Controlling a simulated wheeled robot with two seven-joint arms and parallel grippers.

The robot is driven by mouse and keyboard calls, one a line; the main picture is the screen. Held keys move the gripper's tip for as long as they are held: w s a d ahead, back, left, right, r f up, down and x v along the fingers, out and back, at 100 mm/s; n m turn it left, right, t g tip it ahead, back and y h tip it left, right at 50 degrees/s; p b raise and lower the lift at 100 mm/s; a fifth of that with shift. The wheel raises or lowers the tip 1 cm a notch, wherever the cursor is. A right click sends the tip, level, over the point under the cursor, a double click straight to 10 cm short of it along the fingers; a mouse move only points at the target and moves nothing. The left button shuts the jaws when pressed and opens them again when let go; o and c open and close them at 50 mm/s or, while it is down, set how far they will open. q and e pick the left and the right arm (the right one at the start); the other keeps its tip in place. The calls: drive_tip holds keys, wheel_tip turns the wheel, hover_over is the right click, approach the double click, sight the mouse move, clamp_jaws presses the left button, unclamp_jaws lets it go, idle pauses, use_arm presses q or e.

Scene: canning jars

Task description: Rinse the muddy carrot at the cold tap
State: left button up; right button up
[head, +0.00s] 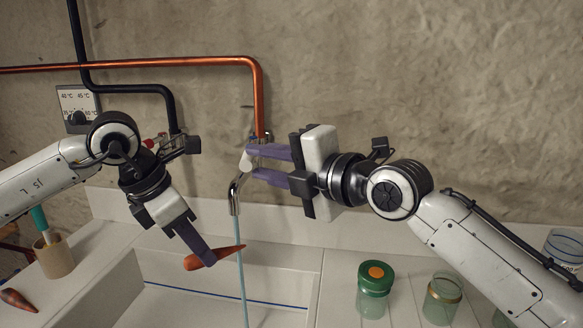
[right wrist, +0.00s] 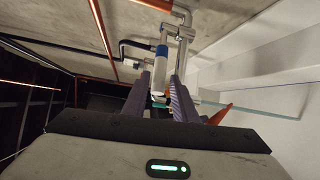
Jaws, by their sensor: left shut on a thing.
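My left gripper (head: 203,256) is shut on an orange carrot (head: 230,251) and holds it over the white sink (head: 190,307). The carrot lies nearly level, with its thin tip at the line of the water; I cannot tell whether water touches it. The cold tap (head: 236,193) runs a thin blue stream (head: 241,285) into the sink. My right gripper (head: 262,164) is open, its fingers either side of the tap's white lever (head: 246,161). In the right wrist view the lever (right wrist: 160,70) has a blue band and stands between the fingers with a gap. The carrot's tip (right wrist: 219,115) also shows there.
Another carrot (head: 17,300) with dark patches lies on the left counter beside a wooden cup (head: 55,260) with a teal-handled brush. A green-lidded jar (head: 373,300) and an amber-rimmed jar (head: 441,303) stand right of the sink. A temperature panel (head: 72,100) and pipes line the wall.

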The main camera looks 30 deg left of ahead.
drive_tip(key=v, duration=0.7)
drive_tip(key=shift+d, duration=0.35)
drive_tip(key=shift+s, duration=0.1)
drive_tip(key=shift+s+a, duration=0.1)
drive_tip(key=c, duration=0.5)
drive_tip(key=s+f+n+h, duration=0.1)
drive_tip(key=n, duration=0.2)
drive_tip(key=a+f+n+t+h, duration=0.1)
drive_tip(key=f+n, duration=0.1)
drive_tip(key=n, duration=0.1)
drive_tip(key=s+f+n+h, duration=0.1)
drive_tip(key=f+n, duration=0.1)
drive_tip(key=n, duration=0.1)
drive_tip(key=shift+s+a+f+t+h, duration=0.25)
drive_tip(key=shift+s+a+t+h, duration=0.05)
drive_tip(key=shift+a+t, duration=0.1)
clamp_jaws()
drive_tip(key=d+r+n+t, duration=0.2)
drive_tip(key=d+n+t, duration=0.35)
drive_tip(key=n, duration=1.15)
drive_tip(key=w+a, duration=0.3)
drive_tip(key=a, duration=0.2)
drive_tip(key=w+a+r+t, duration=0.1)
drive_tip(key=w+a, duration=0.1)
drive_tip(key=a, duration=0.4)
drive_tip(key=shift+w, duration=0.4)
